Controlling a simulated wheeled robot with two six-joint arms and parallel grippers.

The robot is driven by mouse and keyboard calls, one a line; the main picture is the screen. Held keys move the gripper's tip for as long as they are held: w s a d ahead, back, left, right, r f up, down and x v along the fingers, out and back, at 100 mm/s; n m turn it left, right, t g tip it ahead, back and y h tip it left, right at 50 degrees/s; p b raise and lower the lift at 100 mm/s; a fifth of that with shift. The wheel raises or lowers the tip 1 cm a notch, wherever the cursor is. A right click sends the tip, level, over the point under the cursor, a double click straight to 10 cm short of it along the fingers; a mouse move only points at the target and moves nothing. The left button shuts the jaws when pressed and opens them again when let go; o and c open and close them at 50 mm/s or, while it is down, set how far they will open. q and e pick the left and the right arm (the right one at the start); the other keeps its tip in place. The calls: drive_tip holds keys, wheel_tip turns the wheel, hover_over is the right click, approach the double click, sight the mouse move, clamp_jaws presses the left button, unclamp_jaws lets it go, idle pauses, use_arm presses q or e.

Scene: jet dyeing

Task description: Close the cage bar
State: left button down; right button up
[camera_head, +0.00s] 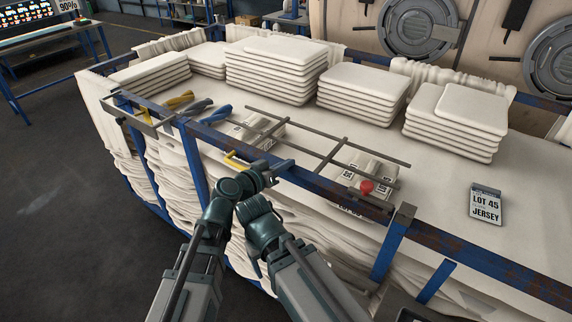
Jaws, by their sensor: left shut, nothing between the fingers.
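A grey ladder-like barred frame (327,154), which looks like the cage bar, lies out over the white cloth inside the blue cage cart (450,243). Its near side runs close along the cart's front top rail. A red knob (367,186) sits near its right end. A yellow handle (236,160) sits on the front rail. My left gripper (281,166) is shut and empty at the front rail, just right of the yellow handle; I cannot tell whether it touches the bar.
Folded white cloth stacks (276,72) line the back of the cart. A sign reading LOT 45 JERSEY (486,205) stands at the right. Yellow and blue twisted pieces (200,108) lie at the left. Round machine doors (419,27) are behind. Floor at left is clear.

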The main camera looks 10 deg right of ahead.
use_arm(q)
drive_tip(key=shift+f, duration=0.45)
drive_tip(key=shift+s+d+f+b, duration=0.1)
drive_tip(key=shift+s+f+b, duration=0.1)
drive_tip(key=shift+s+b, duration=0.2)
use_arm(e)
drive_tip(key=shift+s+f, duration=0.15)
drive_tip(key=shift+f, duration=0.45)
use_arm(q)
drive_tip(key=shift+s, duration=0.15)
drive_tip(key=shift+s+a, duration=0.35)
drive_tip(key=shift+a, duration=0.15)
drive_tip(key=p+v, duration=0.2)
drive_tip(key=v, duration=0.4)
drive_tip(key=shift+w+a+r, duration=0.2)
drive_tip(key=shift+a+r, duration=0.05)
drive_tip(key=shift+r, duration=0.2)
use_arm(e)
drive_tip(key=shift+r, duration=0.85)
use_arm(q)
drive_tip(key=shift+w, duration=0.1)
